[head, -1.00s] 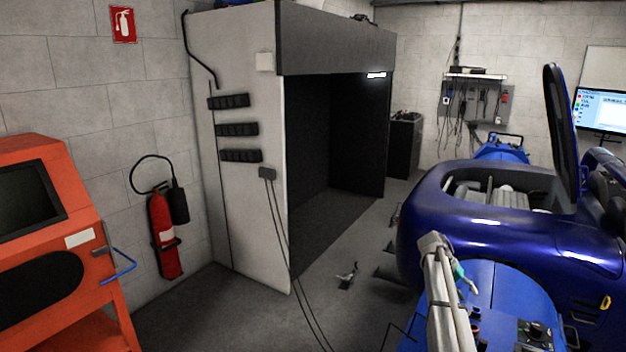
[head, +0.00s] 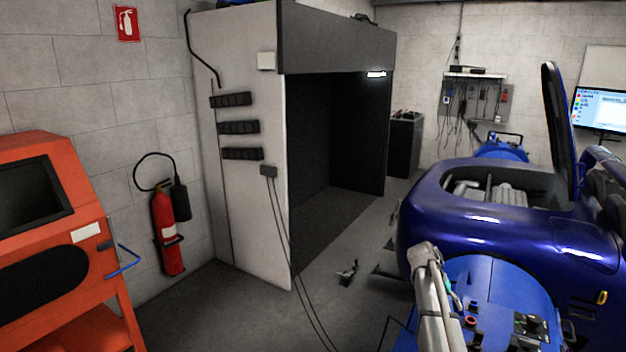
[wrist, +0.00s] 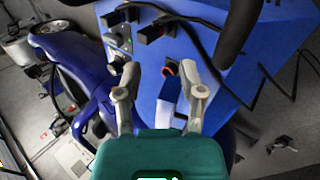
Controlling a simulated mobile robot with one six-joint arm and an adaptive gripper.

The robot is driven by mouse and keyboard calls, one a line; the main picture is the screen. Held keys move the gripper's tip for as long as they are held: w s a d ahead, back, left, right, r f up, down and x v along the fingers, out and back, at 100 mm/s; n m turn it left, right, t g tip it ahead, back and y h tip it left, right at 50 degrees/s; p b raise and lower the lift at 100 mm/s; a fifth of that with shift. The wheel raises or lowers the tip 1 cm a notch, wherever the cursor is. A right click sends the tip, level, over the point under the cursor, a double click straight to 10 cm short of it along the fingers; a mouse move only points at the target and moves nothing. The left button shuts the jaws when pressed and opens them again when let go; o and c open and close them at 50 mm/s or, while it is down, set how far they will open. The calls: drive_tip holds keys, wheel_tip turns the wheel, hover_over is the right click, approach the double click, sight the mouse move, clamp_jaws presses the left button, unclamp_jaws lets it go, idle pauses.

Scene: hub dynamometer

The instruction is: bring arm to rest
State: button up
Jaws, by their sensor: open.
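My gripper (wrist: 160,70) is open in the wrist view, with its two grey fingers spread ahead of the teal body. I see nothing held between them. Beyond the fingers is the blue dynamometer unit (wrist: 222,75), with a red round knob and dark fittings on it. In the head view my grey arm stands in front of the blue unit (head: 487,276), at the lower right. Only a small teal bit shows behind the arm there, and the fingers are hidden.
The blue car (head: 480,215) with raised hood stands behind the unit. A dark-fronted booth (head: 245,210) fills the middle. A red extinguisher (head: 167,232) hangs on the left wall, near an orange cabinet (head: 85,255). Cables cross the floor; open floor (head: 230,315) lies in front.

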drive_tip(key=s+a+f+n+t+y+b, duration=0.1)
drive_tip(key=s+a+f+n+y, duration=0.1)
drive_tip(key=s+a, duration=0.8)
drive_tip(key=s+a+f+n+t+y+b, duration=0.1)
drive_tip(key=s+a+f+n+t+y, duration=0.1)
drive_tip(key=s+a, duration=0.9)
drive_tip(key=a+f+n+y, duration=0.1)
drive_tip(key=a+f+y, duration=0.1)
drive_tip(key=a, duration=0.1)
drive_tip(key=shift+a, duration=0.2)
drive_tip(key=shift+d, duration=0.1)
